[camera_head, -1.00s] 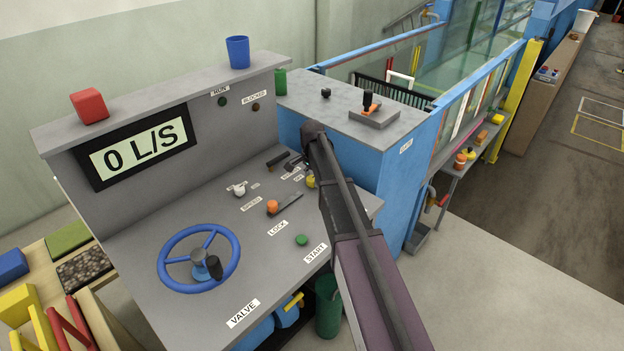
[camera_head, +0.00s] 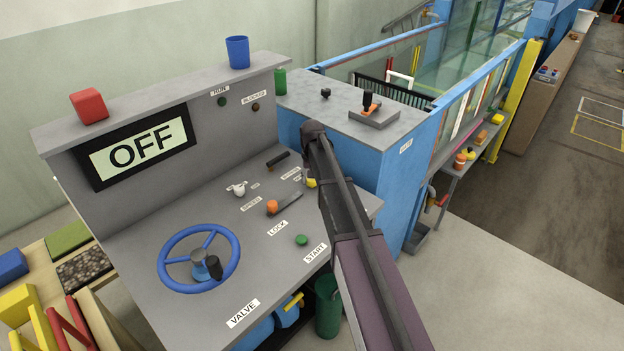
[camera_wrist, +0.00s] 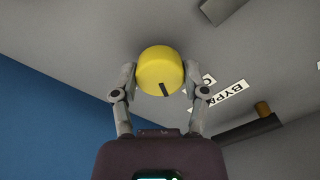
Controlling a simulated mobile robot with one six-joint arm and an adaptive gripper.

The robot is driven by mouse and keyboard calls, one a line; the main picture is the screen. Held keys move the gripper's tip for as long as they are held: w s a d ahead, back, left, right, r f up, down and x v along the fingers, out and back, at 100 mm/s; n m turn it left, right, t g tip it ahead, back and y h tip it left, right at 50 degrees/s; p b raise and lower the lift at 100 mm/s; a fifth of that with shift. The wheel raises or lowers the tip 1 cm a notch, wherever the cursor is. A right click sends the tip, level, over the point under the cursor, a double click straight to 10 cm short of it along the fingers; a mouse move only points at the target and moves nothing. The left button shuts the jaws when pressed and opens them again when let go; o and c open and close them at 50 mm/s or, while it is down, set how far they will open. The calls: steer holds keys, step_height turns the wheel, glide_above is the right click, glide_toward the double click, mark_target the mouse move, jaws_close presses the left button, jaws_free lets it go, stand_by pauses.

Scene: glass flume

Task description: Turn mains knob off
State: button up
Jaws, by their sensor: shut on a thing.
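The yellow mains knob (camera_wrist: 160,68) sits between the two fingers of my gripper (camera_wrist: 160,82) in the wrist view. The fingers are shut on its sides. A dark pointer mark shows on the knob's face, near its lower edge. In the head view only a bit of the yellow knob (camera_head: 311,183) shows beside my arm, which hides the gripper's fingers. The display (camera_head: 140,147) on the panel's upright back reads OFF.
The grey desk carries a blue valve wheel (camera_head: 199,258), an orange-knobbed lever (camera_head: 272,207), a white knob (camera_head: 239,190) and a green START button (camera_head: 301,240). A blue cup (camera_head: 238,52) and red block (camera_head: 89,106) stand on the ledge. A blue cabinet stands right of the desk.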

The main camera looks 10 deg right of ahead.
steer(key=n, duration=0.6)
stand_by(0.4)
steer(key=shift+w, duration=0.1)
steer(key=o, duration=1.1)
steer(key=shift+o, duration=0.2)
steer(key=shift+m, duration=0.4)
